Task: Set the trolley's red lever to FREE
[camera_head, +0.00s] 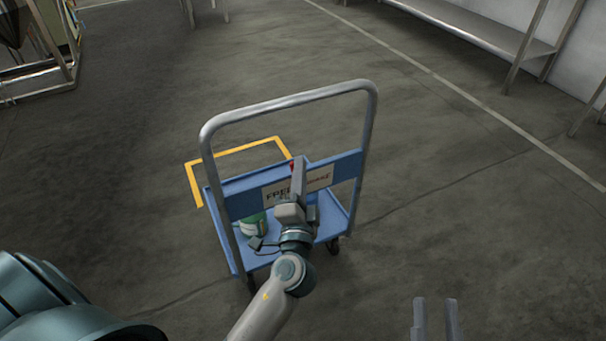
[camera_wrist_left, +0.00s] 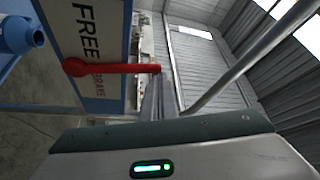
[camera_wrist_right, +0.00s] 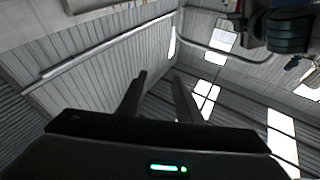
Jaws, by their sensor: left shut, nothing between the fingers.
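The trolley (camera_head: 290,98) stands ahead with its blue panel carrying a white label (camera_head: 318,180). In the left wrist view the label (camera_wrist_left: 88,35) reads FREE and BRAKE, turned sideways. The red lever (camera_wrist_left: 110,69) has its round hub between the two words, and its arm sticks out past the label's edge. In the head view only a bit of red shows beside my left gripper (camera_head: 299,168). That gripper is shut and empty, with its fingers (camera_wrist_left: 160,92) close by the lever's free end; I cannot tell if they touch. My right gripper (camera_head: 436,308) is open and empty, away from the trolley.
A green-and-white container (camera_head: 253,225) stands on the trolley's blue deck. The trolley's grey tube handle arches over the panel around my left gripper. A yellow floor marking (camera_head: 240,150) lies behind the trolley. A metal bench (camera_head: 470,28) stands at the back right. Floor on both sides is clear.

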